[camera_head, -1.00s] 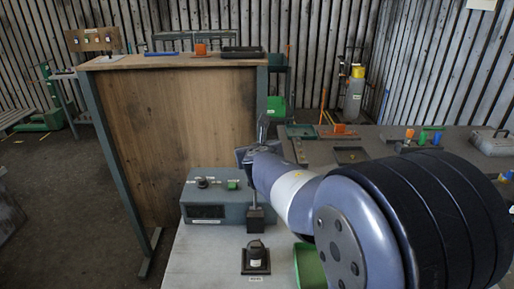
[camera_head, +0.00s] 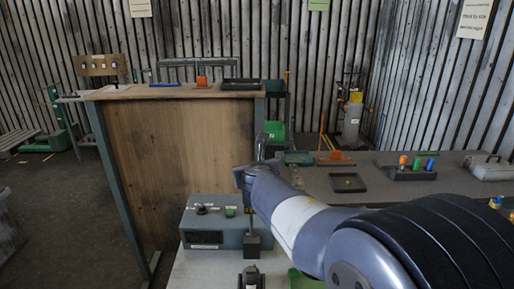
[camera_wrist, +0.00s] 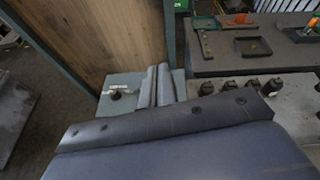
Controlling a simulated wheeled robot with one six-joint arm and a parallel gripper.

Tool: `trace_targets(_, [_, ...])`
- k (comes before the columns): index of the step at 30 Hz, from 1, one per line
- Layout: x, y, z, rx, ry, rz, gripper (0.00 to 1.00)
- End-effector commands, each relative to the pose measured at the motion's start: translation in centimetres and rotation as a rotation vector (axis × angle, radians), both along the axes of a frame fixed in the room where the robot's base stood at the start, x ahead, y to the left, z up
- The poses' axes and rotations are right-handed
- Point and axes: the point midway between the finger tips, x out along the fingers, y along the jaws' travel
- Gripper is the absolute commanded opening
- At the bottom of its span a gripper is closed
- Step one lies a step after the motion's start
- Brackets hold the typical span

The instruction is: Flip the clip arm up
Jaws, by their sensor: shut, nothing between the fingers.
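I cannot pick out the clip arm for certain. A small black fitting (camera_head: 250,277) on a dark base stands on the light worktop, cut off by the bottom edge of the head view. Behind it a dark block (camera_head: 252,244) stands with a thin post rising from it, in front of a grey control box (camera_head: 208,237). My gripper (camera_head: 262,143) is above and behind the box, fingers pointing up in the head view, shut and empty. In the wrist view its two grey fingers (camera_wrist: 158,84) lie side by side, with the box's black knob (camera_wrist: 116,93) to their left.
A tall wooden panel (camera_head: 180,165) in a metal frame stands behind the box. A dark bench (camera_head: 400,192) runs right, with a tray (camera_head: 348,183) and a holder of coloured pieces (camera_head: 414,174). A green bin (camera_head: 304,280) sits under my arm. Several black fittings (camera_wrist: 228,85) are right of the fingers.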

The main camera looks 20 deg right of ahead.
Motion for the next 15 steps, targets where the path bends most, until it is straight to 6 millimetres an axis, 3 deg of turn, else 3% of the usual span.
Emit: trace_targets(15, [-0.2,-0.2,3.4,-0.001,-0.002,-0.003,0.00])
